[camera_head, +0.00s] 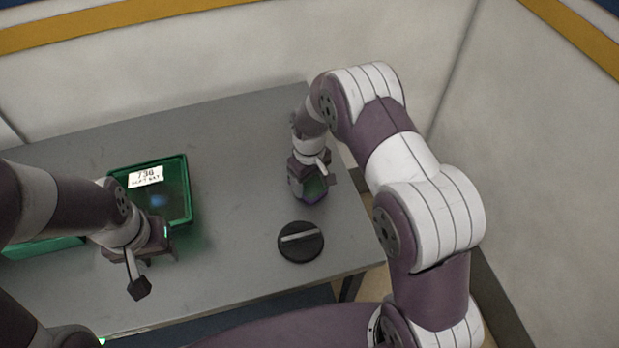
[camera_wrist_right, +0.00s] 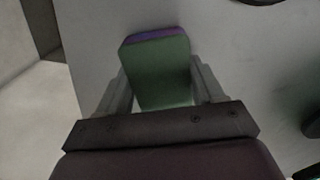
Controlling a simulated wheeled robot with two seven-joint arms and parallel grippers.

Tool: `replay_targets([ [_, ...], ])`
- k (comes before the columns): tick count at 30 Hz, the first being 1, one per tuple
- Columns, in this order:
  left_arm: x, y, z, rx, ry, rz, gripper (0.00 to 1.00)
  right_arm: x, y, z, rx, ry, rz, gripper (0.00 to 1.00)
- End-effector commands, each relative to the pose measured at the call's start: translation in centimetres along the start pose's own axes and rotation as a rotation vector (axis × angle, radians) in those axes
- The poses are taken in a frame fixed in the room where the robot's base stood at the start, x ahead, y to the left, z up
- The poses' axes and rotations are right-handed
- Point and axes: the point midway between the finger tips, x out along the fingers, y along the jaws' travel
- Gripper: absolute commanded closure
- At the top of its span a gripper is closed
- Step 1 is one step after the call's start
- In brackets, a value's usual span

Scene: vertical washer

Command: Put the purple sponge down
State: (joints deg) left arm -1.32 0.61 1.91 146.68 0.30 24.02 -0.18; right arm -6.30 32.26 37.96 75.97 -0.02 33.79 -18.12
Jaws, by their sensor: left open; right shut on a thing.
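The sponge (camera_wrist_right: 158,68) is green with a purple layer along its far edge in the right wrist view. In the head view the sponge (camera_head: 312,190) shows below my right gripper (camera_head: 308,183), near the right end of the grey table. My right gripper is shut on it, with one finger on each side. I cannot tell whether the sponge touches the table. My left gripper (camera_head: 152,262) is open at the left, in front of the green tray, and holds nothing that I can see.
A green tray (camera_head: 187,205) with a white label stands on the left of the table (camera_head: 235,150). Another green container (camera_head: 45,249) is partly hidden by my left arm. A round black object (camera_head: 301,243) with a light bar lies near the front edge. The table's middle is clear.

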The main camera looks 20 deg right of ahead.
Motion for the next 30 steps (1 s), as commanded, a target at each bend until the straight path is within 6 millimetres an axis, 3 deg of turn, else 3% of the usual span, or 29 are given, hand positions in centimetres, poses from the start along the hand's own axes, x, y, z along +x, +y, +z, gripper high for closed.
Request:
replay_targets([
  [6, 0.3, 0.0, 0.0, 0.000, 0.000, 0.000, 0.57, 0.4, 0.0, 0.0, 0.000, -0.001, 0.000, 0.57],
  [7, 0.3, 0.0, 0.0, 0.000, 0.000, 0.000, 0.57, 0.4, 0.0, 0.0, 0.000, -0.001, 0.000, 0.29],
  [9, 0.2, 0.0, 0.0, 0.000, 0.000, 0.000, 0.57, 0.3, 0.0, 0.0, 0.000, -0.001, 0.000, 0.07],
  [20, 0.2, 0.0, 0.0, 0.000, 0.000, 0.000, 0.57, -0.4, 0.0, 0.0, 0.000, 0.001, 0.000, 0.07],
  [23, 0.8, 0.0, 0.1, 0.000, 0.000, 0.000, 0.57, -2.2, 0.1, -0.1, 0.000, 0.005, 0.002, 0.07],
  [30, 2.2, 0.0, 0.3, 0.000, 0.000, 0.000, 0.57, -8.6, 0.0, -0.1, 0.000, 0.003, 0.001, 0.07],
])
